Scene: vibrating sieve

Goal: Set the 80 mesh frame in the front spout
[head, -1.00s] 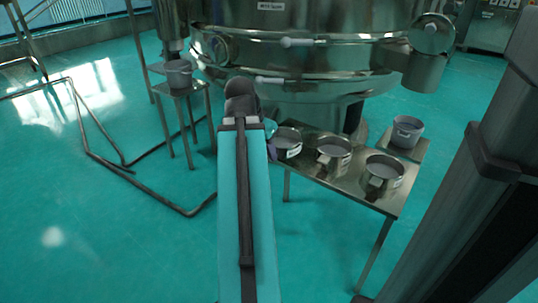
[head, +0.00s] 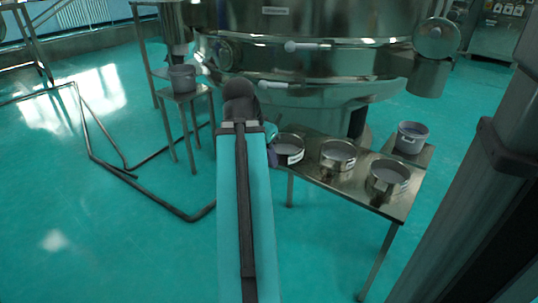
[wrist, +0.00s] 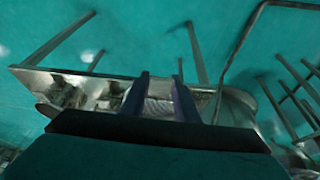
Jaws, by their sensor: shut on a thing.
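Three round steel mesh frames stand on a steel table (head: 345,187): a left one (head: 289,157), a middle one (head: 338,160) and a right one (head: 388,184). Their labels are too small to read. My gripper (head: 271,150) is beside the left frame, mostly hidden behind my arm. In the wrist view my gripper (wrist: 160,98) has its two dark fingers around a pale, ribbed silver part, apparently the left frame, and is shut on it. The sieve has a spout at the right (head: 429,76) and one at the left (head: 176,28); I cannot tell which is the front one.
The large steel sieve (head: 320,62) stands behind the table. Grey buckets stand on small stands at the right (head: 411,138) and left (head: 182,78). A dark floor rail (head: 150,202) runs at the left. Open green floor lies in front.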

